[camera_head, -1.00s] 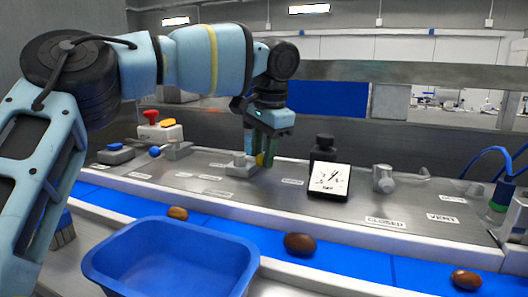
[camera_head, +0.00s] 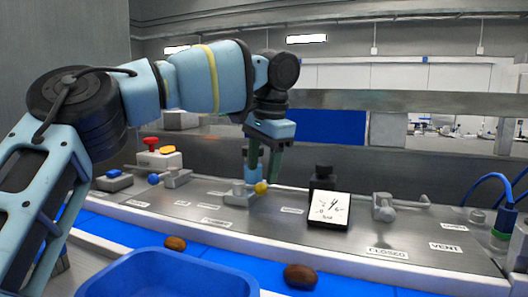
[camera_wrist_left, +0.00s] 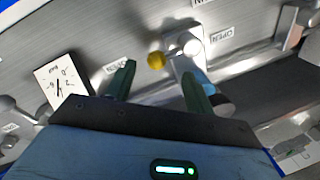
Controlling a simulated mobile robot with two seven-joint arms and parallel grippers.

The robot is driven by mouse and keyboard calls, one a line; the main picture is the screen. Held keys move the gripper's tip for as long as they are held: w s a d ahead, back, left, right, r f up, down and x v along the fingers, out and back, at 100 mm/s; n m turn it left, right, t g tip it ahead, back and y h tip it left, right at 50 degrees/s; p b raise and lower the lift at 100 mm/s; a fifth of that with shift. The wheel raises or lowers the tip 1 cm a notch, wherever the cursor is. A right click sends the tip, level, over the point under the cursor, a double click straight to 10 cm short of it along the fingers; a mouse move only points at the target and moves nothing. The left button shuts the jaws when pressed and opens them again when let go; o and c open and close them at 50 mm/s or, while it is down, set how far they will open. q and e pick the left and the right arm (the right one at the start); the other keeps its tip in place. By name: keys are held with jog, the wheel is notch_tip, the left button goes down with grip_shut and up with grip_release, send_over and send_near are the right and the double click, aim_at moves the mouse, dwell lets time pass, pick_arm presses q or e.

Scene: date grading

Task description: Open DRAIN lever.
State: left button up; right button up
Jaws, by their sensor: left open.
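A lever with a yellow knob (camera_head: 261,187) on a grey base (camera_head: 239,195) stands on the metal panel. Its name plate is not readable, so I cannot tell whether it is the DRAIN lever. My left gripper (camera_head: 262,178) is open just above the knob. In the left wrist view, the yellow knob (camera_wrist_left: 156,60) shows between the open fingertips of my left gripper (camera_wrist_left: 159,60), with no grip on it. An OPEN label (camera_wrist_left: 221,37) lies beside the lever base there. My right gripper is not in view.
A dial gauge (camera_head: 329,209) stands right of the lever. In front run a blue belt with dates (camera_head: 300,276) and a blue bin (camera_head: 170,273).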

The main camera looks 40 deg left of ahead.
aim_at(264, 189)
pick_arm(q)
jog(key=shift+s+d+r+p, duration=0.1)
jog(key=shift+d+r+p, duration=0.1)
jog(key=shift+r, duration=0.85)
jog(key=shift+d+r+p, duration=0.1)
jog(key=shift+r+p, duration=0.05)
jog(key=shift+r, duration=0.85)
